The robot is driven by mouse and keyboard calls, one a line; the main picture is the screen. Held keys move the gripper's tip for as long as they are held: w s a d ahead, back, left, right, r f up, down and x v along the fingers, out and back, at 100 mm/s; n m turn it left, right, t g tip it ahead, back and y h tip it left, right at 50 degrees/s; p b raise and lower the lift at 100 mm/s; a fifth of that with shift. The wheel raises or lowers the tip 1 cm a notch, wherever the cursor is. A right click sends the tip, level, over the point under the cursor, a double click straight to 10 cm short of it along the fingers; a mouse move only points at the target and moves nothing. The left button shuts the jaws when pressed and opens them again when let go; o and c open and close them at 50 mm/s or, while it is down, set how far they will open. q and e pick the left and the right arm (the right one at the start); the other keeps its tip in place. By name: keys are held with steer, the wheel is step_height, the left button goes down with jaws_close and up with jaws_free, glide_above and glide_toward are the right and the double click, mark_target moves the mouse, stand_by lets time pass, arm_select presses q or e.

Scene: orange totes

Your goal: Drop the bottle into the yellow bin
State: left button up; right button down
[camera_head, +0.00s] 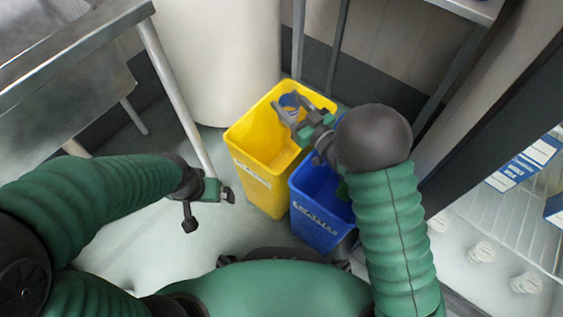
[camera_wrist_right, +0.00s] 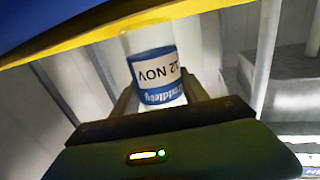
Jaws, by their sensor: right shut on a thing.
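My right gripper (camera_head: 291,111) is over the opening of the yellow bin (camera_head: 254,178). It is shut on a bottle (camera_head: 289,101) with a blue band. The yellow bin's rim (camera_wrist_right: 110,31) crosses the top of that view. My left gripper (camera_head: 209,205) is open and empty, left of the yellow bin and above the floor.
A blue bin (camera_head: 318,220) stands right beside the yellow bin, under my right arm. A metal table (camera_head: 75,55) is at left, a white cylinder (camera_head: 218,55) behind. Wire shelving (camera_head: 510,215) with blue-and-white boxes is at right.

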steer(key=c, duration=0.5)
jaws_free()
steer(key=shift+a, duration=0.1)
steer(key=p+v, duration=0.3)
steer(key=v, duration=0.4)
steer(key=shift+s, duration=0.25)
steer(key=shift+f, duration=0.1)
